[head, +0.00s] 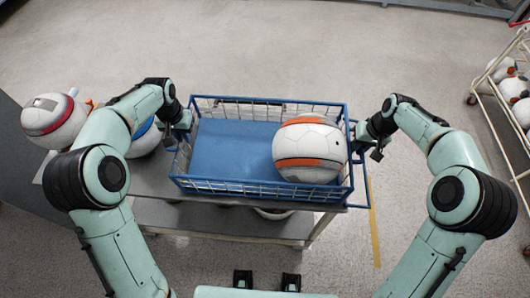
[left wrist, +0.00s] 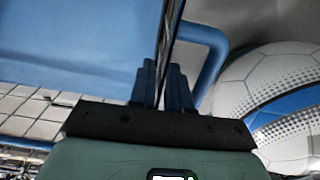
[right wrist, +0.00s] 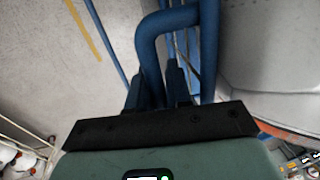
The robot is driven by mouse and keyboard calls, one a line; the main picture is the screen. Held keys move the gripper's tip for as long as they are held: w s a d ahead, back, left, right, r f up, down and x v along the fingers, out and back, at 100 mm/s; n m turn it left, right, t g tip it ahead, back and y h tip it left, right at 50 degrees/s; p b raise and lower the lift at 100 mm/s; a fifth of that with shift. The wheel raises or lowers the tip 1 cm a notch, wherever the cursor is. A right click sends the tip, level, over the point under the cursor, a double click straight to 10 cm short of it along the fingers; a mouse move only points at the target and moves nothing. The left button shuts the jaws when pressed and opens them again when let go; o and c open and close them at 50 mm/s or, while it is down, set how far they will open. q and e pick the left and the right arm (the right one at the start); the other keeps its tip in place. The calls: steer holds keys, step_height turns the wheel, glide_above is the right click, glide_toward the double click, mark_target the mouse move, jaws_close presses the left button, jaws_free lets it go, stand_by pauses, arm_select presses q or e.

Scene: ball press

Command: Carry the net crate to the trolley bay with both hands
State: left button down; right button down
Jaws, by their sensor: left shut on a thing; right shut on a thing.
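The blue net crate (head: 222,186) with wire mesh sides and a blue floor is in the middle of the head view, over a grey bench. A white ball with orange bands (head: 309,148) lies in its right half. My left gripper (head: 184,128) is shut on the crate's left side; in the left wrist view its fingers (left wrist: 165,85) close around the thin wall beside a blue tube handle. My right gripper (head: 361,135) is shut on the right side; in the right wrist view its fingers (right wrist: 160,85) meet at the blue handle. I cannot tell whether the crate touches the bench.
The grey bench (head: 150,181) has a lower shelf. Balls, one white with red (head: 54,117), sit left of the crate. A trolley rack (head: 496,120) holding several balls stands at the far right. Open floor with a yellow line (head: 374,222) lies between bench and trolley.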

arm_select(q)
steer(key=shift+f, duration=0.25)
arm_select(e)
steer(key=shift+f, duration=0.2)
arm_select(q)
steer(key=c, duration=1.1)
jaws_free()
arm_select(e)
steer(key=c, duration=1)
jaws_free()
steer(key=shift+c, duration=0.2)
arm_select(q)
steer(key=shift+r, duration=0.1)
steer(key=r, duration=0.7)
steer(key=shift+s+r, duration=0.3)
arm_select(e)
step_height(320, 180, up, 12)
steer(key=d, duration=0.2)
steer(key=shift+s+f, duration=0.15)
steer(key=shift+s, duration=0.25)
arm_select(q)
steer(key=shift+s, duration=0.1)
arm_select(e)
steer(key=shift+s+d+f, duration=0.1)
